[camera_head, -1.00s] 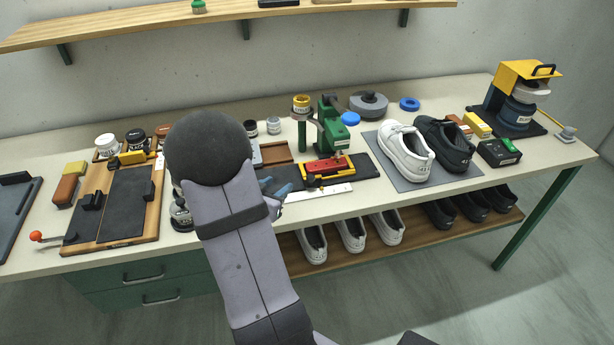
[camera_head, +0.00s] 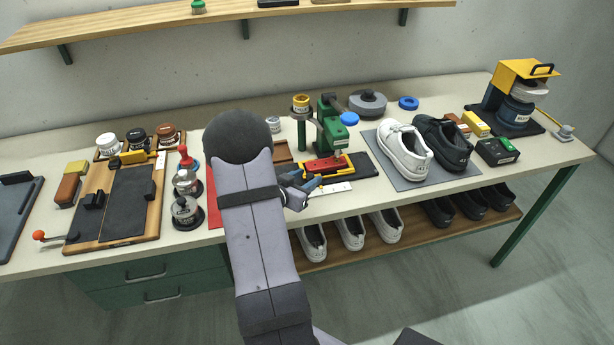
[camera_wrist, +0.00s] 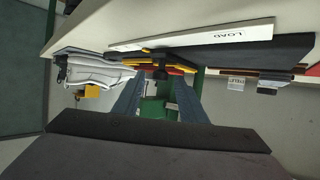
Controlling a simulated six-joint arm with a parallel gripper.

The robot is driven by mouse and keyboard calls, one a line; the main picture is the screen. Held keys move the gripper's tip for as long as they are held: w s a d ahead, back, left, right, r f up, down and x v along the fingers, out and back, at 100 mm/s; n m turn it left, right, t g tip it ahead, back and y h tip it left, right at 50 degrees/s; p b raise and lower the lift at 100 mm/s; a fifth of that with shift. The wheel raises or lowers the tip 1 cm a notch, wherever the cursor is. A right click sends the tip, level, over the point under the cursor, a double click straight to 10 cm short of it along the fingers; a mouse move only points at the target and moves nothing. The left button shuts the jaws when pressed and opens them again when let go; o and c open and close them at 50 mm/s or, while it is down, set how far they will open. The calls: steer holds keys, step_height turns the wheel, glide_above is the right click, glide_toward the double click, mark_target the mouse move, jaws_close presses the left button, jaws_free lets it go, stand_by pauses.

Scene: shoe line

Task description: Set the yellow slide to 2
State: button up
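A yellow slide (camera_head: 310,173) with a red top sits on a dark track below the green press (camera_head: 329,130). A white scale strip (camera_head: 337,188) runs along the front of the track. In the wrist view the slide (camera_wrist: 160,60) shows upside down beyond my fingers, and the strip (camera_wrist: 215,35) reads LOAD; I cannot read any number by the slide. My gripper (camera_head: 304,185) is at the front of the slide, near the strip's left end. In the wrist view its fingers (camera_wrist: 157,100) stand apart with nothing held between them. I cannot tell whether they touch the slide.
White and black shoes (camera_head: 404,152) stand on a grey mat right of the track. Left are domed metal pieces (camera_head: 187,212) and a wooden board (camera_head: 85,200) with a dark pad. My forearm hides part of the table left of the track.

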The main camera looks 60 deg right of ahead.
steer(key=shift+d+f, duration=0.15)
steer(key=shift+d, duration=0.2)
steer(key=shift+c, duration=0.3)
jaws_close()
steer(key=shift+s+d+b, duration=0.35)
steer(key=shift+s+d, duration=0.9)
steer(key=shift+s, duration=0.05)
steer(key=shift+w, duration=0.1)
steer(key=shift+o, duration=0.3)
jaws_free()
steer(key=shift+a, duration=0.1)
steer(key=shift+b+v, duration=0.6)
steer(key=shift+v, duration=3.05)
